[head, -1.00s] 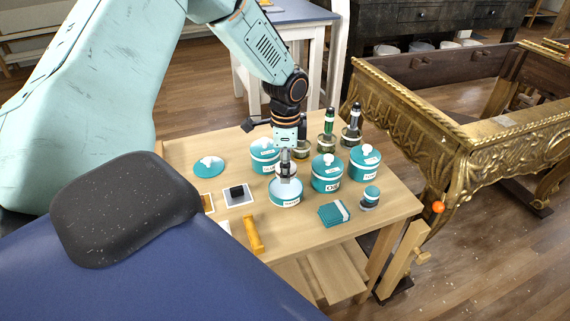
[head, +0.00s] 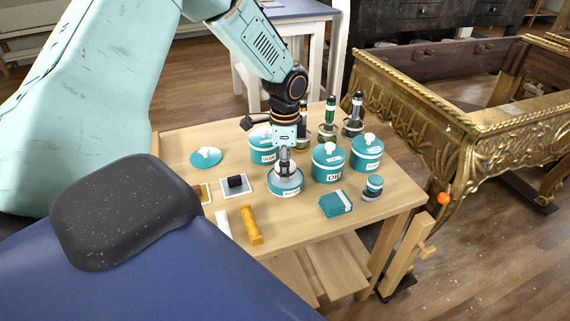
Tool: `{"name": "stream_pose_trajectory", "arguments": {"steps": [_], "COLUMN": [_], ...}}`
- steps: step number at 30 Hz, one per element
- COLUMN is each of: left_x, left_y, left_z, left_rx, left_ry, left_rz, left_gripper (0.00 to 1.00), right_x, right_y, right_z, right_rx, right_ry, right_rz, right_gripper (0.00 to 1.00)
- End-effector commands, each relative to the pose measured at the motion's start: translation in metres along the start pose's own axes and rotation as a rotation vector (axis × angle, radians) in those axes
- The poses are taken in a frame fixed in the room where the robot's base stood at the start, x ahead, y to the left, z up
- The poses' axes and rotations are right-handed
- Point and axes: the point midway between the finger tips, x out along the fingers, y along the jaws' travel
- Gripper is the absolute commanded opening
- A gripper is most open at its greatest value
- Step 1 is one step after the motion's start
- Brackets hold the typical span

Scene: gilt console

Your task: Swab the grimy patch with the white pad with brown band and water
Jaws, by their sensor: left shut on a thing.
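My left gripper (head: 284,165) points straight down into the mouth of an open teal jar (head: 286,187) with a white label. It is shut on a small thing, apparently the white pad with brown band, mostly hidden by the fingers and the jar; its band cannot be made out. The label is too small to read surely, but this appears to be the water jar. A teal lid with a white knob (head: 206,157) lies on the table at the back left. The gilt console (head: 430,120) stands at the right; I cannot make out the grimy patch. My right gripper is not in view.
Lidded teal jars (head: 328,163) and dark-topped bottles (head: 330,117) stand behind and right on the wooden table (head: 300,230). A folded teal cloth (head: 336,203), a small teal pot (head: 373,188), a yellow block (head: 251,225) and a black block (head: 237,184) lie around. An orange ball (head: 443,199) is by the console.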

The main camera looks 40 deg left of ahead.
Motion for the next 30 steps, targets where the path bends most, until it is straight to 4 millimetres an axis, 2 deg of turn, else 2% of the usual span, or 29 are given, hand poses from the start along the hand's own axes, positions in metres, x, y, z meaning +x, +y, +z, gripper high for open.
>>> {"name": "stream_pose_trajectory", "arguments": {"steps": [30], "left_x": [0.0085], "left_y": [-0.0002], "left_z": [-0.0002], "left_rx": [0.000], "left_ry": [0.000], "left_rz": [-0.001], "left_gripper": [0.23], "right_x": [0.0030], "right_y": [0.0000], "right_z": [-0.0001], "right_rx": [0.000], "right_ry": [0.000], "right_rz": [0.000], "right_gripper": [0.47]}}
